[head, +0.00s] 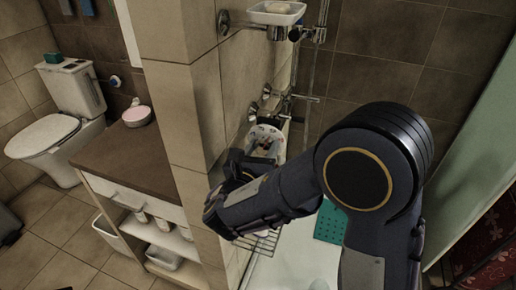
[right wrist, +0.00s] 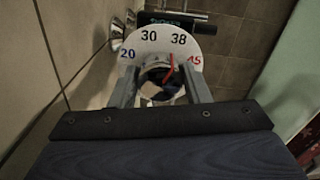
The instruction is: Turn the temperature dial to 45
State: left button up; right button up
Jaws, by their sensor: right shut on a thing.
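The temperature dial (right wrist: 150,42) is a white disc marked 20, 30, 38 and 45, with 45 in red at the right. Its red pointer (right wrist: 170,68) points up and slightly right, close to 38. In the head view the white dial plate (head: 268,131) shows on the tiled wall, partly hidden by my arm. My right gripper (right wrist: 162,88) is shut on the round dial knob (right wrist: 160,84), one finger on each side. In the head view the right gripper (head: 247,166) is dark and reaches the dial from below. My left gripper is not in view.
Chrome taps and pipes (head: 268,98) are above the dial, with a soap dish (head: 276,12) higher up. A wire rack (head: 258,243) is below my right arm. A tiled wall edge (head: 192,120) and a counter (head: 125,160) stand at the left, a green glass panel (head: 470,140) at the right.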

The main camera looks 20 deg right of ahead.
jog(key=shift+f, duration=0.1)
jog(key=shift+f+m+b, duration=0.1)
jog(key=shift+m+b, duration=0.7)
jog(key=shift+b, duration=0.15)
jog(key=m+b, duration=0.4)
jog(key=shift+f, duration=0.1)
jog(key=m+b, duration=0.2)
jog(key=b, duration=0.1)
jog(key=shift+r+m+b, duration=0.2)
jog(key=shift+m+b, duration=0.2)
jog(key=shift+m, duration=0.2)
jog(key=shift+r, duration=0.1)
jog(key=o, duration=1)
jog(key=shift+a, duration=0.1)
